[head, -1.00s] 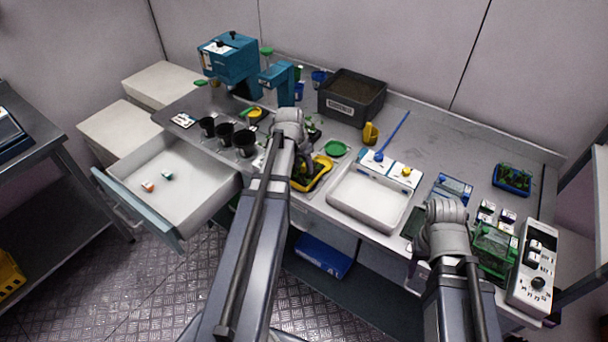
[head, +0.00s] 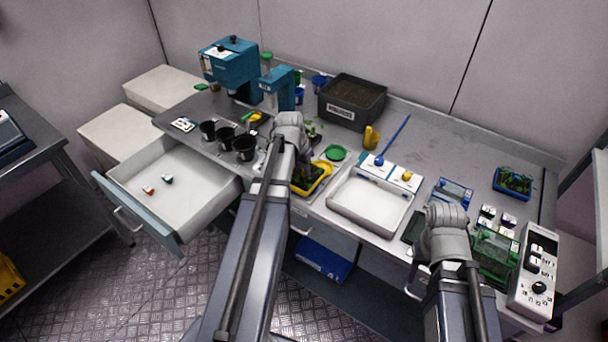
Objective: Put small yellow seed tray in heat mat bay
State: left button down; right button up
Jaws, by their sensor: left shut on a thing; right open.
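The small yellow seed tray (head: 325,176) holds dark soil and green seedlings. It is at the front of the bench, left of the white basin, and partly hidden behind my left arm. My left gripper (head: 300,166) is shut on the tray; its fingertips are mostly hidden by my wrist. I cannot tell whether the tray touches the bench. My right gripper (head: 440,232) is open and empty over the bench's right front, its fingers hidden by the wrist. I cannot make out for certain which spot is the heat mat bay.
A white basin (head: 343,206) stands right of the yellow tray. Black pots (head: 244,148) stand left, above an open drawer (head: 150,220). A dark soil bin (head: 352,112) is behind. A blue seedling tray (head: 512,183) and a control box (head: 535,270) are right.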

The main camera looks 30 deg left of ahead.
pick_arm(q)
jog(key=shift+r, duration=0.1)
notch_tip(320, 180, up, 10)
jog(key=p, duration=1)
